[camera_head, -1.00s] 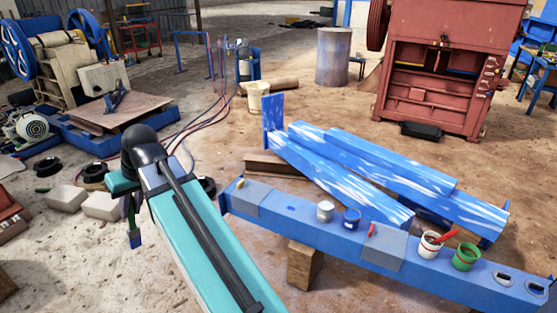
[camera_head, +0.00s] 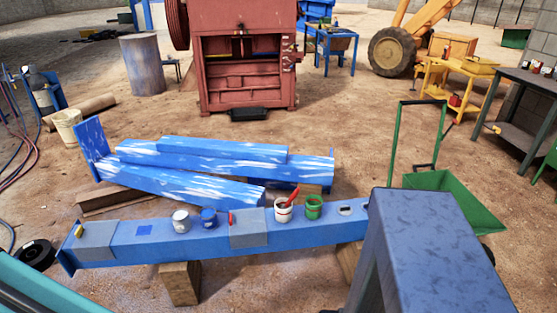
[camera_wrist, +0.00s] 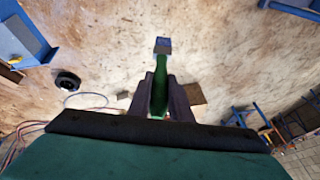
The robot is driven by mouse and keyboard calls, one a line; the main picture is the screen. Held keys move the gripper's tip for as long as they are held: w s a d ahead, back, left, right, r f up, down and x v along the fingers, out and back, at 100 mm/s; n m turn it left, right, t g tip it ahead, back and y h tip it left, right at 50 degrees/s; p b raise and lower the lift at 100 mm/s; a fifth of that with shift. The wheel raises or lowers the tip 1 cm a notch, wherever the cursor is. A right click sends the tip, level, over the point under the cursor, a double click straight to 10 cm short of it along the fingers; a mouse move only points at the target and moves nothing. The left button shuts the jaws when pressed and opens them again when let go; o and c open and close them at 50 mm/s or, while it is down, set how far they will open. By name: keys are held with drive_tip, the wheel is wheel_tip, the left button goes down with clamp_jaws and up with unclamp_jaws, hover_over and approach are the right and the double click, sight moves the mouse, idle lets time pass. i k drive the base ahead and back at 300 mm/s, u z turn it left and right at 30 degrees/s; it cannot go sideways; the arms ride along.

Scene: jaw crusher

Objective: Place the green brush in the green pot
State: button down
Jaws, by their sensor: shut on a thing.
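In the wrist view my gripper (camera_wrist: 160,100) is shut on the green brush (camera_wrist: 160,76), whose green handle lies between the two fingers. The brush's blue-grey head (camera_wrist: 162,46) points away from the gripper, over the dirt floor. The green pot (camera_head: 314,206) stands upright on the blue beam in the head view. Beside it, to its left, is a white pot with a red brush (camera_head: 283,211). The gripper and the green brush are out of the head view; only part of my arm shows at the lower left.
The blue beam (camera_head: 190,236) also carries a grey can (camera_head: 181,222) and a blue can (camera_head: 208,219). Blue-and-white beams (camera_head: 200,183) lie behind it. A blue-grey table (camera_head: 425,235) stands at the front right, near a green wheelbarrow (camera_head: 470,195).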

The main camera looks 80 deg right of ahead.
sight(319, 214)
drive_tip(key=z, duration=1.95)
drive_tip(key=i, duration=1)
drive_tip(key=u, duration=0.1)
